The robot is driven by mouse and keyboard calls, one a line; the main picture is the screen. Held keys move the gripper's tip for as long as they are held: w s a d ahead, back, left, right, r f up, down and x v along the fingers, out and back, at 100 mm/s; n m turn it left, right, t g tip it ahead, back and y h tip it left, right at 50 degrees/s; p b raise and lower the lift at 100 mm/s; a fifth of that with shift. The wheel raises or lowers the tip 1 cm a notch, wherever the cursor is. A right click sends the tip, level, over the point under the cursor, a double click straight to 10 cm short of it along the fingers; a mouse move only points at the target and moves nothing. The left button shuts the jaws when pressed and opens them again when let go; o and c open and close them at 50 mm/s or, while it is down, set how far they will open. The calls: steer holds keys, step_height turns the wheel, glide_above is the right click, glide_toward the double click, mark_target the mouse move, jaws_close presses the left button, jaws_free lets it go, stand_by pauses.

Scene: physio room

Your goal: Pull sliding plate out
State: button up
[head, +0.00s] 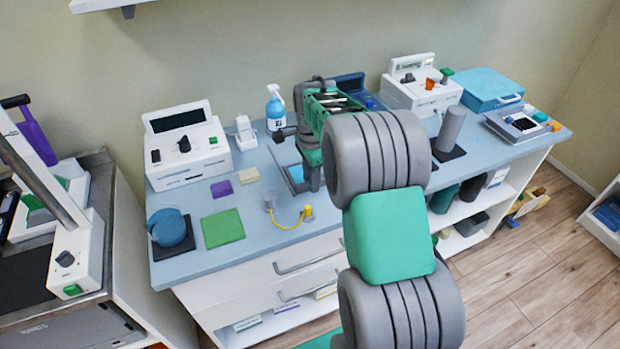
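My green and grey arm reaches over the blue-grey counter (256,180), and its wrist hides part of the counter. My gripper (306,168) is low over the middle of the counter, with a grey finger pointing down. Its fingertips are partly hidden, so I cannot tell whether it is open or shut. Beside and partly behind it lies a flat grey-framed piece with a blue face (294,174), which may be the sliding plate. I cannot tell whether the gripper touches it.
A white device (186,148) and a spray bottle (275,110) stand left of my gripper. A green pad (222,227), a blue strap roll (170,229) and a yellow cable (291,226) lie at the front. A grey cylinder (450,130) stands right.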

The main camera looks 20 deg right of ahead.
step_height(320, 180, up, 8)
steer(key=shift+f+b, duration=0.1)
steer(key=shift+b, duration=0.2)
steer(key=s+a+n+t, duration=0.1)
steer(key=s+a+n, duration=0.4)
steer(key=s+n, duration=0.4)
steer(key=s+a+f+n+t, duration=0.1)
steer(key=s+a+n+t, duration=0.1)
steer(key=s+a+n, duration=0.4)
steer(key=s+n, duration=0.3)
steer(key=s, duration=0.2)
steer(key=shift+a, duration=0.3)
steer(key=shift+s, duration=0.1)
